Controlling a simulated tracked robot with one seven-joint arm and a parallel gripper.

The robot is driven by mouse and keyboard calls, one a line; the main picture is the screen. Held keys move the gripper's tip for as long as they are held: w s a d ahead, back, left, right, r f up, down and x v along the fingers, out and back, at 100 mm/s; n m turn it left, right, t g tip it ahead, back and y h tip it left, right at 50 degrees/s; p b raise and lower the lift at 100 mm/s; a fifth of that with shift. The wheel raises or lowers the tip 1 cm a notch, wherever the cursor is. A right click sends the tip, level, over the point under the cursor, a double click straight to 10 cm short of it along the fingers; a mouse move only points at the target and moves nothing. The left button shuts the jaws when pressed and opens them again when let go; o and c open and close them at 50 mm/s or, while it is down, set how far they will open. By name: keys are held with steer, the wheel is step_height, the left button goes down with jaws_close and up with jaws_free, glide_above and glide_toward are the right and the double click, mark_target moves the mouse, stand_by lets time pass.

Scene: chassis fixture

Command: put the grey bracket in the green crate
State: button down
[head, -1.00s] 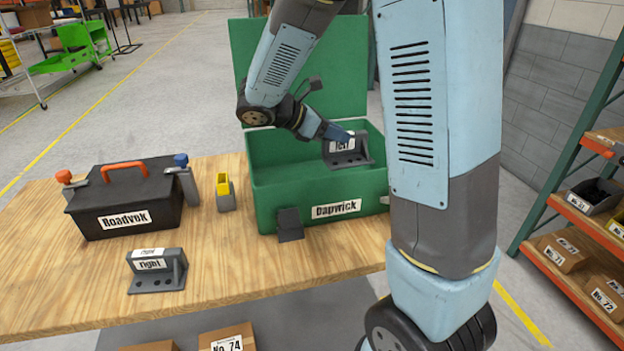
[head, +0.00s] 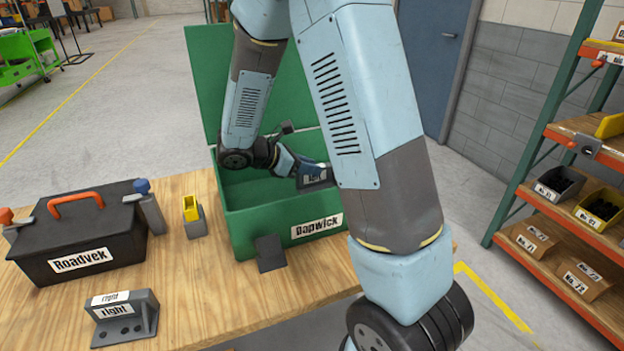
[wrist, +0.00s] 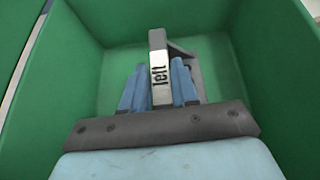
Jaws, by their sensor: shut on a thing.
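A grey bracket (head: 315,178) marked "left" is between the fingers of my gripper (head: 301,174), which is shut on it. My arm hides its right part in the head view. In the wrist view, the bracket (wrist: 160,72) stands upright between the blue fingers (wrist: 158,88), with green walls around it. The green crate (head: 262,226), marked "Dapwick", stands on the table with its lid open at the back. The bracket is over or inside the crate; I cannot tell whether it touches the floor. A second grey bracket (head: 124,322), marked "right", sits on the table at front left.
A black toolbox (head: 85,245) marked "Roadvek" stands left on the wooden table (head: 190,275). A small grey-and-yellow piece (head: 194,217) stands between toolbox and crate. A dark plate (head: 269,253) leans at the crate's front. Shelving (head: 560,180) is at right.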

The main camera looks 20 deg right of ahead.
mark_target(308, 186)
step_height(308, 186, down, 4)
steer(key=shift+f, duration=0.1)
steer(key=c, duration=0.9)
jaws_free()
steer(key=shift+o, duration=0.2)
steer(key=shift+a, duration=0.15)
steer(key=w+v, duration=0.1)
steer(key=v, duration=1.1)
steer(key=s+d+r+m+t+y, duration=0.1)
steer(key=s+d+r+m+y, duration=0.1)
steer(key=s+r+m+y, duration=0.2)
steer(key=s+d+r+m+t+y, duration=0.2)
steer(key=s+r+m, duration=0.5)
steer(key=s, duration=0.4)
steer(key=s+d+r+m+t+y, duration=0.2)
steer(key=s+d+r+m+y, duration=0.2)
steer(key=s+r+m+y, duration=0.2)
steer(key=shift+s+r+m, duration=0.2)
steer(key=shift+s+m, duration=0.6)
steer(key=shift+s, duration=0.2)
